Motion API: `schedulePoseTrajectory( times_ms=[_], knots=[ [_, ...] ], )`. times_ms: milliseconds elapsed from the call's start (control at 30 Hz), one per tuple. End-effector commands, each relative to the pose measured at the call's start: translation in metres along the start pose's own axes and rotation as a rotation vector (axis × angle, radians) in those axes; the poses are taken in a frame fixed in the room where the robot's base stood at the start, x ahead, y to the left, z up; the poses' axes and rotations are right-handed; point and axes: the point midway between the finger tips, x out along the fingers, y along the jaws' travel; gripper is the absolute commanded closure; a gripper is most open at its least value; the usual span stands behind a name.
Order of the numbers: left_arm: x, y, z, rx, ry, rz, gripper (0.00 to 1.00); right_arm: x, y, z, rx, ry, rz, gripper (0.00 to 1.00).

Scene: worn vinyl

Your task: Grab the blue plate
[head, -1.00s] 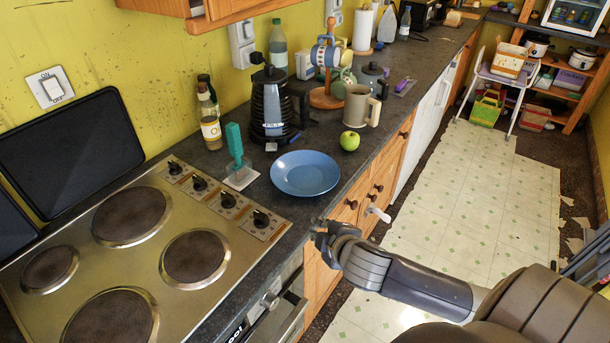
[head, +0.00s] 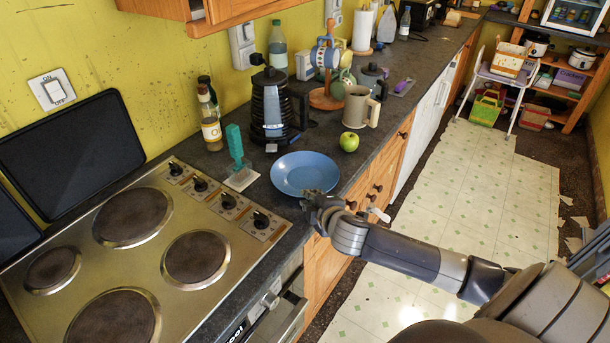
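The blue plate (head: 303,171) lies flat on the dark worktop, to the right of the hob. My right gripper (head: 312,198) is at the plate's near rim and covers a small part of its lower edge. The fingers are small and dark here, so I cannot tell whether they are open or shut, or whether they touch the plate. My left gripper is not in view.
A green-handled brush (head: 237,158) stands left of the plate and a green apple (head: 349,141) lies to its right. Behind are a black kettle (head: 270,108), a bottle (head: 210,122) and a grey mug (head: 358,105). The hob (head: 130,260) fills the left front.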

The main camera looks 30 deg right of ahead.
Motion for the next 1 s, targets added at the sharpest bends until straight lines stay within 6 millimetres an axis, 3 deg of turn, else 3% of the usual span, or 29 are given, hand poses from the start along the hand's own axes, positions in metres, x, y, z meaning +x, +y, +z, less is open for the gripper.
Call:
schedulePoseTrajectory(
  times_ms=[400,667,767,1000],
  knots=[
    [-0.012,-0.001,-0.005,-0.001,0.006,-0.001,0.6,0.04,-0.001,-0.007,0.0,0.0,0.0,0.85],
    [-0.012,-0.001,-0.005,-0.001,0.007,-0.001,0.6,0.042,-0.002,-0.007,0.0,0.0,0.0,0.85],
    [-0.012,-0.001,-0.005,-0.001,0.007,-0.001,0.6,0.042,-0.002,-0.007,0.0,0.0,0.0,1.0],
    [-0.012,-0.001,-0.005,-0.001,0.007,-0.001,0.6,0.041,0.001,-0.007,-0.001,0.001,0.005,1.0]
  ],
)
